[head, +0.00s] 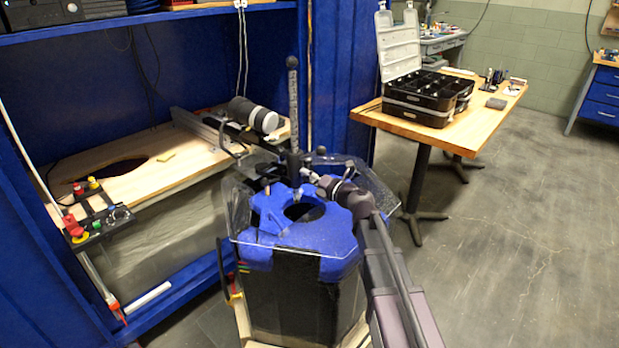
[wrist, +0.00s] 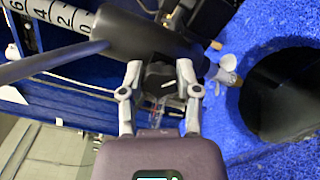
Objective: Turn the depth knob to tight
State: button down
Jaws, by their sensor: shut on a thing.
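The black depth knob (wrist: 158,74) sits between the two fingers of my gripper (wrist: 158,72) in the wrist view, below a thick black sleeve (wrist: 150,38). My gripper is shut on the knob, one finger on each side. The numbered depth scale (wrist: 60,18) runs into the sleeve from the upper left. In the head view the scale (head: 293,105) stands upright with a black ball on top. My gripper (head: 308,175) reaches its foot from the right. The knob cannot be made out there, and no tight marking is readable.
The blue-topped tank (head: 275,232) has a round dark opening (head: 303,212) and a clear shield around it. A wooden bench (head: 195,178) with a switch panel (head: 98,222) is at left. A table with a black case (head: 415,105) stands at right. The right floor is clear.

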jog(key=m, duration=0.5)
jog(key=shift+f+m, duration=0.1)
jog(key=shift+m, duration=0.2)
jog(key=m, duration=0.5)
jog(key=shift+c, duration=1.5)
grip_release()
jog(key=v, duration=1.2)
jog(key=shift+s+a, duration=0.1)
